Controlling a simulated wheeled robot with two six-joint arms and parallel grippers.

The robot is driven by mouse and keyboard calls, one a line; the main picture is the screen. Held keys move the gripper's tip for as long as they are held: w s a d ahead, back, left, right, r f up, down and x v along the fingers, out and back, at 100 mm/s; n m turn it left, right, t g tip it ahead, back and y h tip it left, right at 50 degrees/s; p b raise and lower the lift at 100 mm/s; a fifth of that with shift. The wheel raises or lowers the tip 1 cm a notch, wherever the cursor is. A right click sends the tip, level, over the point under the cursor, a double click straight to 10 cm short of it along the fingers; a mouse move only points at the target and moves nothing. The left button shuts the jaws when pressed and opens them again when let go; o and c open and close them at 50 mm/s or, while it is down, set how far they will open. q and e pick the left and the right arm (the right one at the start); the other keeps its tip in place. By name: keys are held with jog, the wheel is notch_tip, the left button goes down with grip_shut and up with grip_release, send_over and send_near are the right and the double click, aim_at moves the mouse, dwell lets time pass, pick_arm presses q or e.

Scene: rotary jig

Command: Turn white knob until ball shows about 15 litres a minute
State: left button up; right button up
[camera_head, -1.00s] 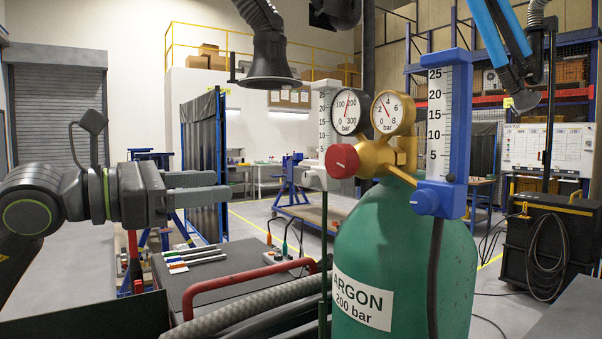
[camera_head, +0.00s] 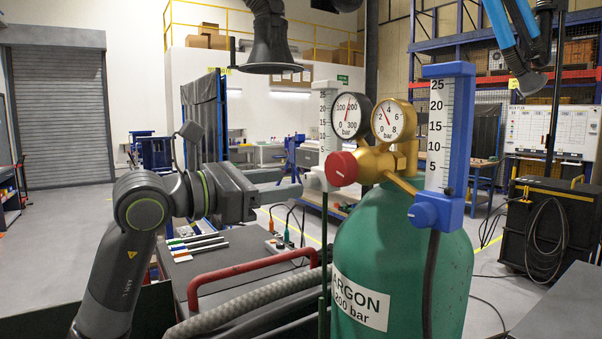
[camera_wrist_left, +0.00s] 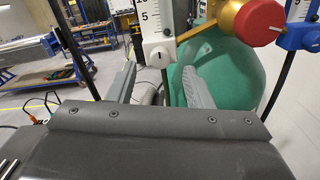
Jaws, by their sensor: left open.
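The white flowmeter (camera_head: 326,130) stands left of the red knob, its scale partly hidden by the gauge. In the left wrist view its white knob (camera_wrist_left: 160,58) shows with a dark mark, low on the white block. I cannot make out a ball in its tube. My left gripper (camera_head: 290,183) is open, its fingers pointing right with their tips close to the white block. In the left wrist view the open fingers (camera_wrist_left: 158,84) lie either side of the line to the knob, which is ahead of the tips. The right gripper is not in view.
A green argon cylinder (camera_head: 395,260) carries two gauges, a red knob (camera_head: 341,169) and a blue flowmeter (camera_head: 445,130) with a blue knob (camera_head: 422,214). A red handle (camera_head: 250,268) and a ribbed hose (camera_head: 250,303) lie below my left arm. Pens lie on the dark cart top.

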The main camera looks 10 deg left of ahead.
aim_at(306, 180)
pick_arm(q)
jog(key=p+x, duration=0.1)
jog(key=x, duration=0.3)
jog(key=shift+w+d, duration=0.25)
jog(key=shift+d, duration=0.1)
jog(key=c, duration=1)
